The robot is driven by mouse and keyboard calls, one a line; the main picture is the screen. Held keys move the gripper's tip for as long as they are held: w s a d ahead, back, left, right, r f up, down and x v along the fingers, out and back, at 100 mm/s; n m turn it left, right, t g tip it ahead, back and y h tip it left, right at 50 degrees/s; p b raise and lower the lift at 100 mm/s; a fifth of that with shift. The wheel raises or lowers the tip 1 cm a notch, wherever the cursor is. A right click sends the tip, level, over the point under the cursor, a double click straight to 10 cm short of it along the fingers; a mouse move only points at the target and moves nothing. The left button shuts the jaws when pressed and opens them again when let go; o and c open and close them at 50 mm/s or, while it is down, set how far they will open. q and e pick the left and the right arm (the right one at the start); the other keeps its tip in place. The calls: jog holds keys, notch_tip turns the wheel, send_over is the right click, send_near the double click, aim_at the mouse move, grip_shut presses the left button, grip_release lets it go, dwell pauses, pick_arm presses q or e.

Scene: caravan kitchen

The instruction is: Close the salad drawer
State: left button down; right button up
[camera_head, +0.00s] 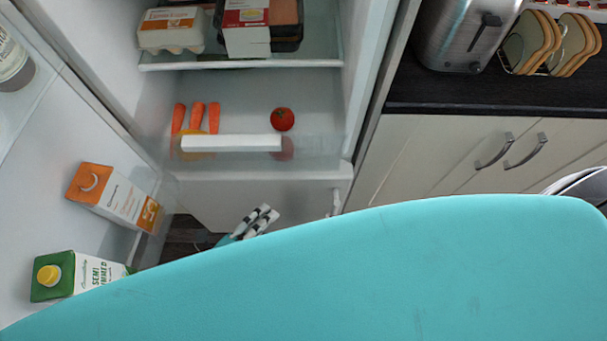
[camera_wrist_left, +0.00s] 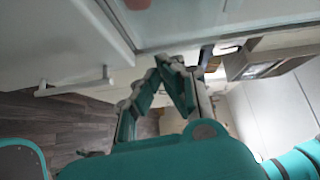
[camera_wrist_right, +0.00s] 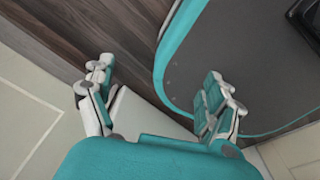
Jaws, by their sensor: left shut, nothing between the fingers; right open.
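The salad drawer (camera_head: 318,150) is in the lower part of the open fridge, with a clear front and a white handle bar (camera_head: 231,143). It appears pulled out, as its contents show from above: carrots (camera_head: 197,117) and a tomato (camera_head: 282,119). My left gripper (camera_head: 266,211) is shut and empty, below and in front of the drawer handle, apart from it in the picture. Its closed fingers also show in the left wrist view (camera_wrist_left: 170,62). My right gripper (camera_wrist_right: 155,85) is open and empty above the floor; it is hidden in the head view.
The fridge door stands open at left, holding an orange carton (camera_head: 112,195) and a green carton (camera_head: 75,275). A glass shelf (camera_head: 240,64) with egg box and packets is above the drawer. Counter with toaster (camera_head: 466,35) and cupboards stand at right. My turquoise body covers the foreground.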

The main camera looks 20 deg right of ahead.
pick_arm(q)
notch_tip(320, 180, up, 3)
jog(key=d+m+g+h, duration=0.1)
jog(key=d+m, duration=0.1)
jog(key=d, duration=0.1)
jog(key=p, duration=0.2)
send_near(320, 157)
jog(key=s+d, duration=0.2)
jog(key=d, duration=0.1)
jog(key=w, duration=0.1)
jog(key=w+d, duration=0.1)
jog(key=w, duration=0.2)
jog(key=shift+w+d+f+p, duration=0.15)
jog(key=shift+d+p, duration=0.15)
pick_arm(e)
jog(key=shift+s+d+r, duration=0.1)
jog(key=shift+d+r, duration=0.1)
jog(key=shift+r, duration=0.3)
jog(key=shift+d+r, duration=0.15)
jog(key=shift+r, duration=0.35)
jog(key=shift+a, duration=0.1)
pick_arm(q)
jog(key=shift+w, duration=0.15)
